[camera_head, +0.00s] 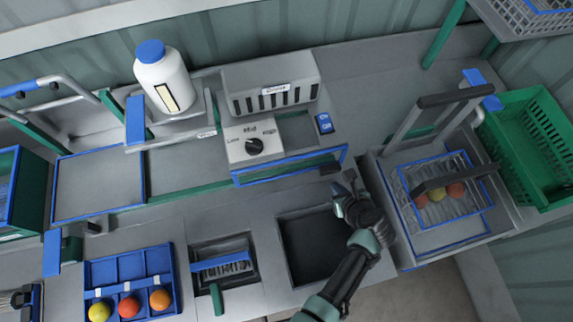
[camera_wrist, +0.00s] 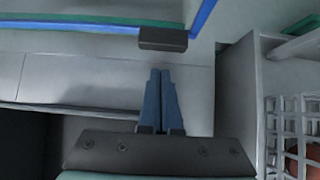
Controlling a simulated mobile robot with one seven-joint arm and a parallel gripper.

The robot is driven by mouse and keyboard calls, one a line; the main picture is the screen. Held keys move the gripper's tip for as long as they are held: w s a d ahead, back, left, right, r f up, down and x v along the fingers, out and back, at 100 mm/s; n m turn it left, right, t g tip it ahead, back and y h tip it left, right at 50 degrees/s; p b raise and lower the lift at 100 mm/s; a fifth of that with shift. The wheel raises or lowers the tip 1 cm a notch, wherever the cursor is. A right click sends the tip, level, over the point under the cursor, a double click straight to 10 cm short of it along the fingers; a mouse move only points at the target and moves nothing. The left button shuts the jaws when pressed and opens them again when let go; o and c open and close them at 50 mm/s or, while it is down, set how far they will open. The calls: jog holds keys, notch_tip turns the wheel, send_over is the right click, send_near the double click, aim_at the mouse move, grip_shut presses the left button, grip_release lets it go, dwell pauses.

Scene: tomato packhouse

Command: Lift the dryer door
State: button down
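The dryer (camera_head: 272,90) is a grey box with dark slots at the back centre, with a small label on it. Its door (camera_head: 290,166) is a blue-framed panel low at the front, with a dark handle (camera_head: 330,168) at its lower right. In the wrist view the handle (camera_wrist: 163,39) is a dark block on the blue frame (camera_wrist: 203,18), just beyond my fingertips. My gripper (camera_head: 338,187) is close in front of the handle. In the wrist view my gripper (camera_wrist: 160,72) has its two blue fingers together with nothing between them. A gap seems to separate them from the handle.
A dial box (camera_head: 254,141) stands left of the door, and a blue-capped white bottle (camera_head: 163,80) further left. A dark opening (camera_head: 313,245) lies below my arm. A wire basket (camera_head: 478,212) with tomatoes and a green crate (camera_head: 525,150) stand right. A blue tray (camera_head: 130,265) is front left.

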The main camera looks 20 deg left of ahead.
jog(key=shift+s+d+r+p, duration=0.35)
jog(key=shift+s+r+p, duration=0.05)
jog(key=shift+s+p, duration=0.05)
jog(key=shift+p+v, duration=1.7)
jog(key=shift+p, duration=0.15)
jog(key=shift+r, duration=0.1)
jog(key=shift+s+d+r+p, duration=0.1)
jog(key=shift+s+r+p, duration=0.05)
jog(key=shift+r+p, duration=0.8)
jog(key=shift+s+d+r+p, duration=0.2)
jog(key=shift+r+p, duration=0.5)
jog(key=shift+p, duration=0.4)
jog(key=shift+w+a+r+p, duration=0.1)
jog(key=shift+a+r+p, duration=0.1)
jog(key=shift+r+p, duration=1.15)
jog(key=shift+r+b, duration=0.4)
jog(key=shift+b, duration=0.05)
jog(key=shift+s+d, duration=0.9)
jog(key=shift+s, duration=0.3)
jog(key=shift+s+d, duration=0.9)
jog(key=shift+s, duration=0.3)
